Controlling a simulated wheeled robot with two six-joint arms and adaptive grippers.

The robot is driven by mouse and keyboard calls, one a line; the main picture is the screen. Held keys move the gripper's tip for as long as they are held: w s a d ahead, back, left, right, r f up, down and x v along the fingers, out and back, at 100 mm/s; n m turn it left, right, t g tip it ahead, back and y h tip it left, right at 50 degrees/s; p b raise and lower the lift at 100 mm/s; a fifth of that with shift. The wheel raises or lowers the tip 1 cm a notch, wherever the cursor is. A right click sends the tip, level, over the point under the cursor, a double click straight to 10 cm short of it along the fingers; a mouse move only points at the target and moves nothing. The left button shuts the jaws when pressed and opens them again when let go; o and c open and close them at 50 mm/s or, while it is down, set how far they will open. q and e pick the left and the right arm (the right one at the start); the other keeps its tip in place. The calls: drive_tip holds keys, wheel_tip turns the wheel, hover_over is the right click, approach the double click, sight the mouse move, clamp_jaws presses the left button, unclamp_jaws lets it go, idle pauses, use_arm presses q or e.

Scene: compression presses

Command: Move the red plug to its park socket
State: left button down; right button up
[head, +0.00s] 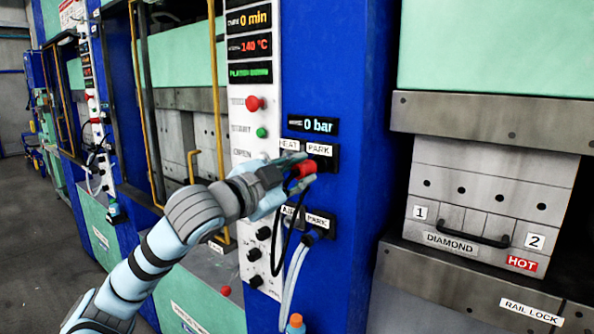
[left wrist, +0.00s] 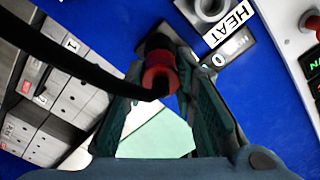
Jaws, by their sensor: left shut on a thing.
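The red plug (head: 304,169) is between the fingers of my left gripper (head: 298,176), in front of the blue press column just below the PARK label (head: 320,150). In the left wrist view the red plug (left wrist: 160,78) sits between the fingertips (left wrist: 172,88), with its black cable running off to the left. The plug hides most of the park socket, and I cannot tell whether it is seated. The grey heat socket (left wrist: 206,8) beside the HEAT label (left wrist: 230,24) looks empty. My right gripper is not in view.
Below are the AIR and PARK sockets (head: 318,222) with a blue plug (head: 311,237) and pale hoses hanging. A button panel (head: 256,155) stands to the left. A mould with a black handle (head: 465,238) sits in the press to the right.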

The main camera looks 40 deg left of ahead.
sight(300, 172)
use_arm(q)
drive_tip(key=shift+p, duration=0.4)
idle(1.3)
drive_tip(key=shift+w, duration=0.1)
drive_tip(key=shift+w+p, duration=0.2)
drive_tip(key=shift+p, duration=0.15)
drive_tip(key=shift+w+r+p, duration=0.1)
drive_tip(key=shift+w+p, duration=1.05)
drive_tip(key=shift+p, duration=0.45)
drive_tip(key=c, duration=1.2)
unclamp_jaws()
drive_tip(key=shift+c, duration=0.2)
